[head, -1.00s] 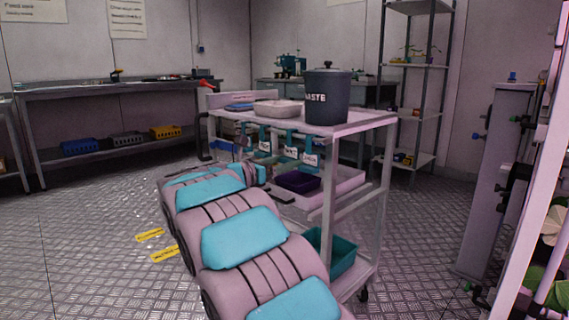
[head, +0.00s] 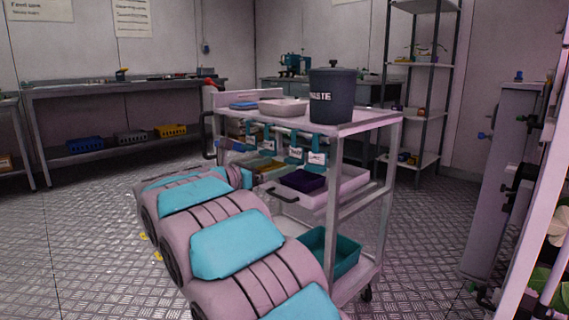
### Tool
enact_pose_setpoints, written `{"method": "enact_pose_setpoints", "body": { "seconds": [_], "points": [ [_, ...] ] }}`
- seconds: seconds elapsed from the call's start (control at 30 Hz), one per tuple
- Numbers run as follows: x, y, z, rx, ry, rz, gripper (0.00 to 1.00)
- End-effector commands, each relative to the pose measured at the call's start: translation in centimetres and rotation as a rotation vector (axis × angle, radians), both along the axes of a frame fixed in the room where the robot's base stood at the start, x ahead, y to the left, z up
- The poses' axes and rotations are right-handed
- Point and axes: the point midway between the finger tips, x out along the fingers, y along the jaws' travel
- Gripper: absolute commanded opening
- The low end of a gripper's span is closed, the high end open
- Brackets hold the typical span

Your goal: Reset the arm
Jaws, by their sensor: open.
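My arm, in pink and teal segments, runs from the bottom of the head view up to the left beside the cart (head: 330,215). Its far end is near the cart's middle level, beside a pale drawer (head: 335,197) with a black handle (head: 282,194). The drawer juts out to the left and holds a dark purple bin (head: 302,180). My gripper's fingers cannot be made out; the arm's far end hides them.
On the cart top stand a dark waste bin (head: 333,97), a pale tray (head: 283,107) and a blue item (head: 243,105). A teal bin (head: 345,256) sits on the lower shelf. A bench (head: 120,88) lines the left wall.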

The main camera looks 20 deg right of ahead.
Motion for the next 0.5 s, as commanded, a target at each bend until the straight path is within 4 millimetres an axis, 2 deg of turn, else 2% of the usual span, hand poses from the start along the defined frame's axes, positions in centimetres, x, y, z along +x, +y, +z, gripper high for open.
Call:
{"method": "enact_pose_setpoints", "body": {
  "seconds": [0.13,0.33,0.5],
  "points": [
    [-0.6,1.6,0.0,-0.001,0.0,0.001,0.99],
    [-0.8,2.3,0.0,-0.001,0.0,0.0,0.99],
    [0.3,2.5,1.2,-0.037,0.046,0.079,0.99]
  ]
}}
